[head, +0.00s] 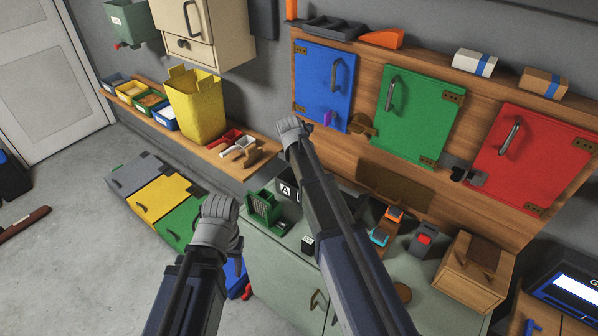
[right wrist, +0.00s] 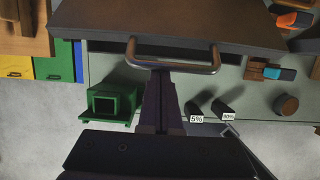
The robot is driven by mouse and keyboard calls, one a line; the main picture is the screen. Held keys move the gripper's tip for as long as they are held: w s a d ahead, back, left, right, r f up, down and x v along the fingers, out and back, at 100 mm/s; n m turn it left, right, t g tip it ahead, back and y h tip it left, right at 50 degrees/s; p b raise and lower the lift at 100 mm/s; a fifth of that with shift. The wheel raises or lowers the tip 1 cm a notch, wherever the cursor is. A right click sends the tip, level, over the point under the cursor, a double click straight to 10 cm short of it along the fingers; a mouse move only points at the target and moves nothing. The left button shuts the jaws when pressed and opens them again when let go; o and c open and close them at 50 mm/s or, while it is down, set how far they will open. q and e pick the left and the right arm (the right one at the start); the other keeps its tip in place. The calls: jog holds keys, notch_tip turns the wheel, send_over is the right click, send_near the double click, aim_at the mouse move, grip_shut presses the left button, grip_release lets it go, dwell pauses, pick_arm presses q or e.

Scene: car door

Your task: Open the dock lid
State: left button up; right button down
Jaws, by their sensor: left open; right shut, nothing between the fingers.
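A flat dark brown panel with a bronze bar handle (right wrist: 180,66) fills the top of the right wrist view; it looks like the dock lid (right wrist: 215,22). A brown panel (head: 400,188) below the coloured doors in the head view may be the same lid. My right gripper (right wrist: 161,84) is shut and empty, its fingertips at the handle's left part; I cannot tell whether they touch it.
A green box (head: 265,208) stands on the counter (head: 275,270) left of my right arm. Orange and blue items (head: 385,228) and a wooden box (head: 472,270) stand to its right. Blue (head: 323,80), green (head: 413,112) and red (head: 530,155) doors are above. Open floor lies left.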

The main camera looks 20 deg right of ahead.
jog(key=w+d+r+p, duration=0.1)
jog(key=r, duration=0.1)
jog(key=w+d+r+g+y+p, duration=0.1)
jog(key=d+r+p, duration=0.1)
jog(key=w+d+r+y+p, duration=0.1)
jog(key=w+d+r+p, duration=0.1)
jog(key=shift+g, duration=0.3)
jog(key=shift+w+d+r+p, duration=0.2)
jog(key=shift+w+d+p, duration=0.15)
jog(key=shift+d, duration=0.1)
jog(key=shift+w+d+r+p, duration=0.2)
jog(key=shift+w+d, duration=0.1)
jog(key=shift+d, duration=0.15)
